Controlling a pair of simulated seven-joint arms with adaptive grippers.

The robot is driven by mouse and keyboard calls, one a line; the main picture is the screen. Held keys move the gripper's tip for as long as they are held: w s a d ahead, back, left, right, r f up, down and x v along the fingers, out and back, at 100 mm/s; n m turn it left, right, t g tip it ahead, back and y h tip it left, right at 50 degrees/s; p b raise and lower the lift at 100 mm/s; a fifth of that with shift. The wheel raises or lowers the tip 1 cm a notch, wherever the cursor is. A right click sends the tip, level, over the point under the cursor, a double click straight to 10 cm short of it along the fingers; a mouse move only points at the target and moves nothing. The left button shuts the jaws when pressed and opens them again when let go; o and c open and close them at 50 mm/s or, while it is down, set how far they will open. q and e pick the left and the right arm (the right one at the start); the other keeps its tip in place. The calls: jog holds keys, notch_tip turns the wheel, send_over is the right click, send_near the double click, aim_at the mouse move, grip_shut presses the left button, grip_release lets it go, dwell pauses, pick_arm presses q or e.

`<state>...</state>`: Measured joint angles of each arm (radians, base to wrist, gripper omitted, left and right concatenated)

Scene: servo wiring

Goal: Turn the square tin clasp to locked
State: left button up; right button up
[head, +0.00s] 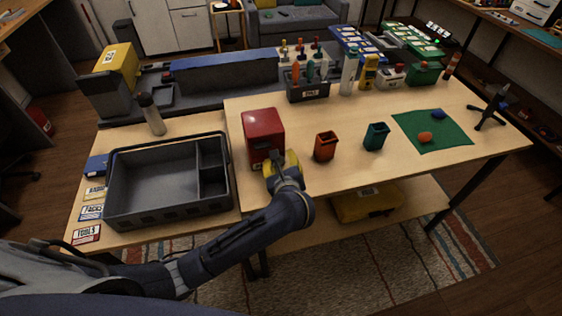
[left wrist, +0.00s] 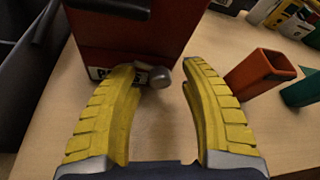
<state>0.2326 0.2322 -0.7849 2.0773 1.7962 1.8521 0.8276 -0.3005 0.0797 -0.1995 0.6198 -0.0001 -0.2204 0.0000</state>
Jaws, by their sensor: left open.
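The square tin is a red box (head: 263,131) standing on the table in the head view; its lower front also fills the top of the left wrist view (left wrist: 125,40). A small grey clasp (left wrist: 158,75) sticks out low on its front, beside a partly covered white label. My left gripper (head: 281,163) is at the tin's front. Its yellow fingers (left wrist: 163,68) are open, with the clasp between their tips, closer to the left finger. I cannot tell whether that finger touches it. The clasp is hidden by the gripper in the head view. My right gripper is not in view.
An orange cup (head: 325,147) stands just right of the tin, and a teal cup (head: 376,136) beyond it. A dark divided tray (head: 120,217) lies to the left. A tool caddy (head: 307,88) stands behind. A green mat (head: 447,141) lies at right.

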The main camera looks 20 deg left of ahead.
pick_arm(q)
jog(key=shift+o, duration=0.4)
grip_shut()
jog(key=shift+r, duration=0.1)
jog(key=m+g+y, duration=0.1)
jog(key=m, duration=0.1)
jog(key=shift+d+m, duration=0.1)
jog(key=shift+m, duration=0.2)
jog(key=shift+m+g+y, duration=0.4)
jog(key=shift+m+y, duration=0.5)
jog(key=shift+m, duration=0.1)
jog(key=shift+c, duration=0.4)
grip_release()
